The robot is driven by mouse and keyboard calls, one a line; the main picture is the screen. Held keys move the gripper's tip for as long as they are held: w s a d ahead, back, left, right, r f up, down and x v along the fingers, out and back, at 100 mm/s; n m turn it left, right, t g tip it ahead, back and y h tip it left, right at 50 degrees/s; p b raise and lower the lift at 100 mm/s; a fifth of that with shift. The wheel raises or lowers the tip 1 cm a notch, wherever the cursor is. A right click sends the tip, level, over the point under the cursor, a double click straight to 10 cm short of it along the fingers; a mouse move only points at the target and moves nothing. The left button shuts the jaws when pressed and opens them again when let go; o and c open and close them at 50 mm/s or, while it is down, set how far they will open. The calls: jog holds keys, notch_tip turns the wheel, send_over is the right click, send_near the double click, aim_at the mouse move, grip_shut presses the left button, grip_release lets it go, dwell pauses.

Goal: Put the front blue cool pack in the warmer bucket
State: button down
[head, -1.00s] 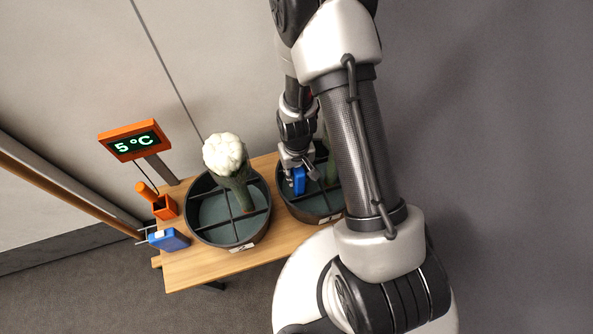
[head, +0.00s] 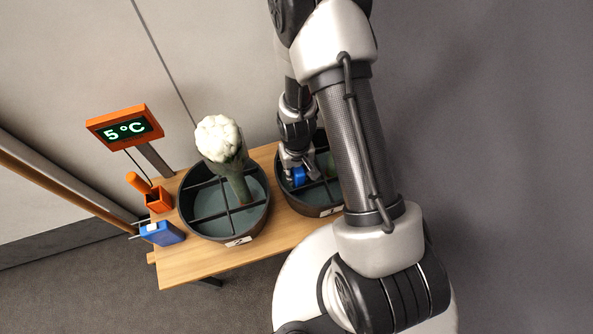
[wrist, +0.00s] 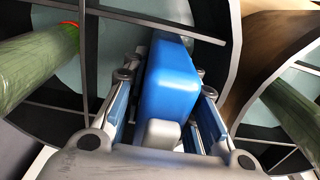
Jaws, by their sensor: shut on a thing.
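The blue cool pack (wrist: 170,80) stands between the two fingers of my gripper (wrist: 165,100), which is shut on it. In the head view my gripper (head: 299,172) holds the pack (head: 298,177) inside the right bucket (head: 318,211), in or just over one of its divided compartments. I cannot tell whether the pack touches the floor. The left bucket (head: 222,239) holds a bunch with a large white head (head: 219,139). My arm hides part of the right bucket.
A green bunch (wrist: 35,68) leans in the right bucket near my gripper. An orange display (head: 125,130) reads 5 °C. An orange holder (head: 158,201) and a blue box-like thing (head: 162,233) are at the left end of the wooden table (head: 215,262). Black dividers cross both buckets.

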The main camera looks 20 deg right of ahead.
jog(key=c, duration=1.2)
grip_release()
jog(key=shift+r, duration=0.1)
notch_tip(320, 180, up, 12)
jog(key=shift+f, duration=0.1)
jog(key=s+r+t, duration=0.2)
jog(key=s+r, duration=0.2)
jog(key=r, duration=0.7)
jog(key=s+r+t, duration=0.1)
jog(key=s+r, duration=0.2)
jog(key=r, duration=0.8)
jog(key=s+r+t, duration=0.1)
jog(key=s+r, duration=0.3)
jog(key=s, duration=0.4)
jog(key=shift+r+t, duration=0.3)
